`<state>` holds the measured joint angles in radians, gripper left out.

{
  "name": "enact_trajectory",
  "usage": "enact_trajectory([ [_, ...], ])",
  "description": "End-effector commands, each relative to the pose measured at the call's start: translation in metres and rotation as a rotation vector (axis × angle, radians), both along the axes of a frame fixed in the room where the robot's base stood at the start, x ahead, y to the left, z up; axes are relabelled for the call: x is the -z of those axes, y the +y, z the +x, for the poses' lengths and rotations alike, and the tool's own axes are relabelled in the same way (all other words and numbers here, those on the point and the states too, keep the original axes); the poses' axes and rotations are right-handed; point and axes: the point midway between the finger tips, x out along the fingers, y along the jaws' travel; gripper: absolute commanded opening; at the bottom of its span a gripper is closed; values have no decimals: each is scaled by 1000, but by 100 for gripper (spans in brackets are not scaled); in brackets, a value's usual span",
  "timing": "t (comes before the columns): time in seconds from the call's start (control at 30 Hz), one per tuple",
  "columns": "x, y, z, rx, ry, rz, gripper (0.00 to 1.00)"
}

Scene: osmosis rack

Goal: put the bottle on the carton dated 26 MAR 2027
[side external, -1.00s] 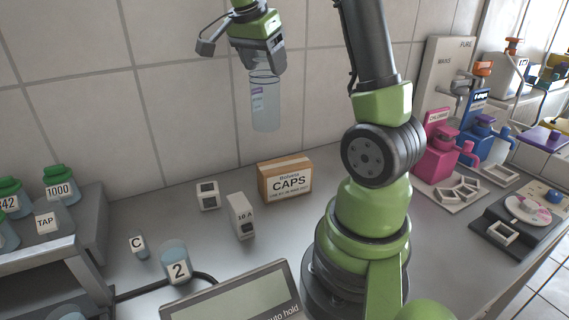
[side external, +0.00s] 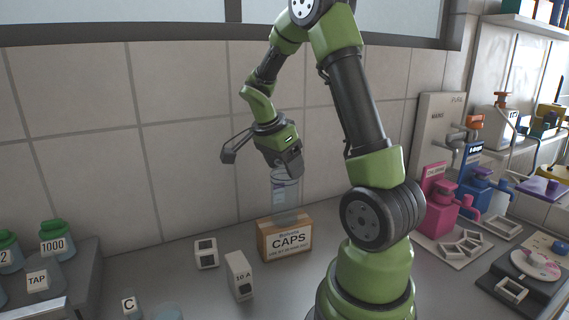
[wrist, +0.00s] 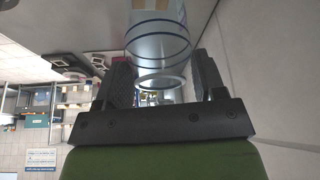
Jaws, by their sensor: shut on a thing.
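My gripper (side external: 285,168) is shut on the upper part of a clear bottle (side external: 285,198) with a pale label. The bottle hangs nearly upright over the brown CAPS carton (side external: 285,240). Its lower end overlaps the carton's top in the side view; I cannot tell whether they touch. The carton's small date line is too blurred to read surely. In the wrist view the clear bottle (wrist: 158,50), with dark rings, lies between my two jaws (wrist: 158,85).
A white box (side external: 206,253) and a 10 A box (side external: 239,276) stand left of the carton. Green-capped jars (side external: 55,240) sit on a rack at far left. Pink (side external: 437,205) and blue (side external: 478,190) devices stand at right. The tiled wall is close behind.

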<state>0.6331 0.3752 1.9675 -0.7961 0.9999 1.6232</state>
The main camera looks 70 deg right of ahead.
Motion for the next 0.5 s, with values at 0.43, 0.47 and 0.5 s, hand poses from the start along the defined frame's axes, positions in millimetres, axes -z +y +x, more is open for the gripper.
enact_trajectory([
  [0.43,2,0,0,1,-1,-2,89],
  [0.47,2,0,0,1,-1,-2,89],
  [0.5,2,0,0,1,-1,-2,89],
])
